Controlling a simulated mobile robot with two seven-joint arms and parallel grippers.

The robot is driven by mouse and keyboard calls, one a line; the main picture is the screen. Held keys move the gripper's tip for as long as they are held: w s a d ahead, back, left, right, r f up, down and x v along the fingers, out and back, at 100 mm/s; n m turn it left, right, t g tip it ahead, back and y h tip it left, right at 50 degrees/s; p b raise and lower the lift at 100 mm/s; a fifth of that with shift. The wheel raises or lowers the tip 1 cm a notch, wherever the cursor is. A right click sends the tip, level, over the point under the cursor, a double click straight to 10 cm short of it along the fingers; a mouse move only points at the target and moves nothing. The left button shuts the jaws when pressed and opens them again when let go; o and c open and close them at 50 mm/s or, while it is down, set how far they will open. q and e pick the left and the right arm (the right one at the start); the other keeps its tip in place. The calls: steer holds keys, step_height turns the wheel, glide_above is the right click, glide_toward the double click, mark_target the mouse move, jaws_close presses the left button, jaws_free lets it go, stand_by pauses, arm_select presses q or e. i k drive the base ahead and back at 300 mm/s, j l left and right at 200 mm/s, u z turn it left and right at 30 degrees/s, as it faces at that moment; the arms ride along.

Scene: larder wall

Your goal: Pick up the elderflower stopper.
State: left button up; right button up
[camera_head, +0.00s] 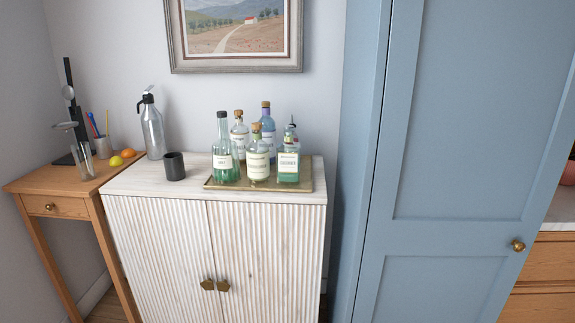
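Several glass bottles stand upright on a tray (305,186) on top of the white cabinet. A green bottle with a dark cap (222,114) is at the left. A clear bottle with a cork stopper (238,113) is behind it. A blue-violet bottle with a cork stopper (265,104) is at the back. A front-middle bottle has a cork stopper (256,127), and a squarer bottle (288,165) with a green-white label is at the right. The labels are too small to read surely, so I cannot tell which stopper is elderflower. Neither gripper is in view.
A dark cup (174,166) and a metal siphon bottle (152,128) stand left of the tray. A wooden side table (50,182) holds fruit, a pen cup and utensils. A tall blue door (460,110) rises close on the right. The cabinet's left front top is clear.

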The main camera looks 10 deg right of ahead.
mark_target(255, 126)
steer(key=i+j, duration=0.7)
steer(key=j, duration=0.2)
steer(key=i+j+z, duration=0.3)
steer(key=j+z, duration=0.35)
steer(key=i+l, duration=0.05)
